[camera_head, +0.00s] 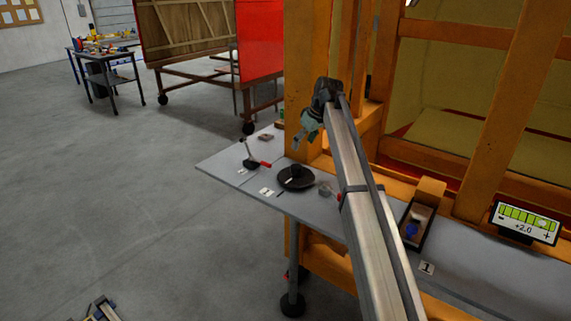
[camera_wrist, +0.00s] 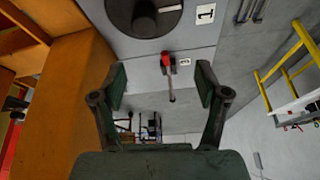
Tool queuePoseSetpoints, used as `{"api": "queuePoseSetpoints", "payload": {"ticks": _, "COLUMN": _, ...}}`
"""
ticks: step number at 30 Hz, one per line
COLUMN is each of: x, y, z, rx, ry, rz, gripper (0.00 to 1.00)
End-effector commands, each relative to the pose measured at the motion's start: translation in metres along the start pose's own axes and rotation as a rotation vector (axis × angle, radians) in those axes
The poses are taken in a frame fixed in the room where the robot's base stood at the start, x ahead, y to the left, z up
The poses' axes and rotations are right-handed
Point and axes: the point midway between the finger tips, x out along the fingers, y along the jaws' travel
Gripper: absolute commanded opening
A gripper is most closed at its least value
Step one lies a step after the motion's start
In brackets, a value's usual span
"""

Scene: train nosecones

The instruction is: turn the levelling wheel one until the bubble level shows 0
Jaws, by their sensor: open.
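In the wrist view the disc (camera_wrist: 128,22) is at the top edge, partly cut off, beside a label (camera_wrist: 205,13) reading 1.
An orange post (camera_head: 299,75) rises behind the shelf. An open box (camera_head: 428,206) with a blue item is at the right. Open floor lies left.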

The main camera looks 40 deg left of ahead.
Motion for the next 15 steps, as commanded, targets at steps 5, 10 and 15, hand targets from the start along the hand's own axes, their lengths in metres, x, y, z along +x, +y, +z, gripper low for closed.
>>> {"api": "queuePoseSetpoints", "payload": {"ticks": 5, "x": -0.022, "y": 0.025, "z": 0.006, "rx": 0.041, "ry": -0.002, "rz": 0.047, "gripper": 0.74}}
{"api": "queuePoseSetpoints", "payload": {"ticks": 10, "x": -0.006, "y": 0.025, "z": 0.007, "rx": 0.041, "ry": -0.003, "rz": 0.046, "gripper": 0.74}}
{"api": "queuePoseSetpoints", "payload": {"ticks": 15, "x": 0.023, "y": 0.027, "z": 0.006, "rx": 0.041, "ry": -0.003, "rz": 0.045, "gripper": 0.74}}
